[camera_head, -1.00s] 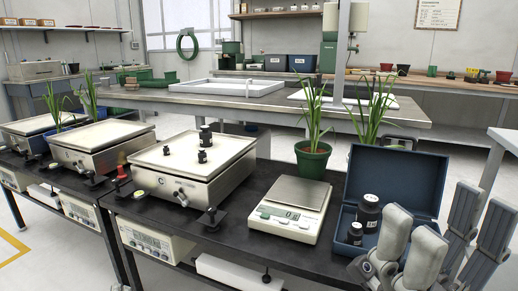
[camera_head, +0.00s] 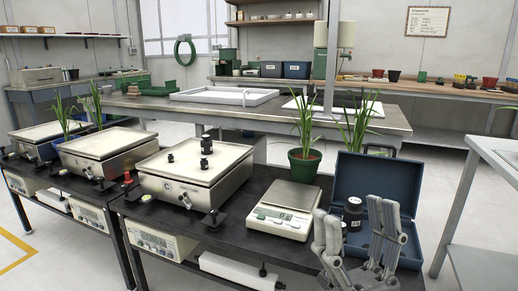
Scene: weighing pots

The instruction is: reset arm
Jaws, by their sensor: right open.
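My right gripper (camera_head: 357,236) is at the lower right, fingers upright and spread, with nothing between them. In the picture it overlaps the front of an open blue case (camera_head: 343,178). A black weight (camera_head: 353,212) stands in the case, partly hidden by my fingers. A digital scale (camera_head: 285,208) with an empty pan is left of the gripper. A potted plant (camera_head: 304,166) stands behind the scale. Another plant (camera_head: 362,128) rises behind the case lid, its pot hidden. My left gripper is not in view.
A hotplate-like box (camera_head: 195,170) with small black weights on top stands left of the scale on the black bench (camera_head: 240,238). Two similar boxes are farther left. A grey table (camera_head: 490,200) edge is at the right. A long bench with a white tray (camera_head: 222,95) is behind.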

